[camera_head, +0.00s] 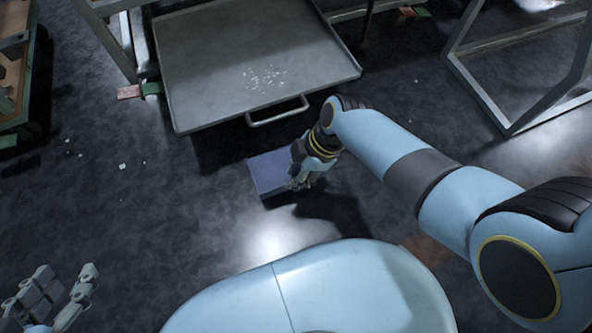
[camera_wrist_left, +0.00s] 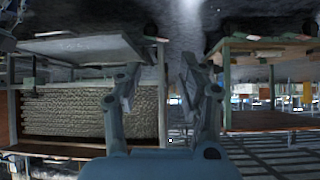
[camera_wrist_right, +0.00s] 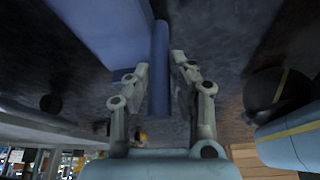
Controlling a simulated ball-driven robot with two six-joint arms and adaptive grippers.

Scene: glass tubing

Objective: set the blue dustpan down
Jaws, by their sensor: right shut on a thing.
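The blue dustpan (camera_head: 268,174) is at the centre of the head view, its flat pan out to the left of my right gripper (camera_head: 299,179). In the right wrist view the dustpan's pan (camera_wrist_right: 100,28) fills the upper left, and its blue handle (camera_wrist_right: 159,75) runs between the two fingers of my right gripper, which is shut on it. I cannot tell whether the dustpan touches the floor. My left gripper (camera_head: 62,292) is at the lower left of the head view. Its fingers stand apart and empty, as the left wrist view also shows (camera_wrist_left: 158,90).
A grey metal tray (camera_head: 205,55) with a front handle (camera_head: 277,112) and white bits (camera_head: 264,78) on it lies beyond the dustpan. More white bits (camera_head: 122,166) lie on the dark floor at left. A metal frame (camera_head: 485,95) stands at right. Floor left of the dustpan is mostly clear.

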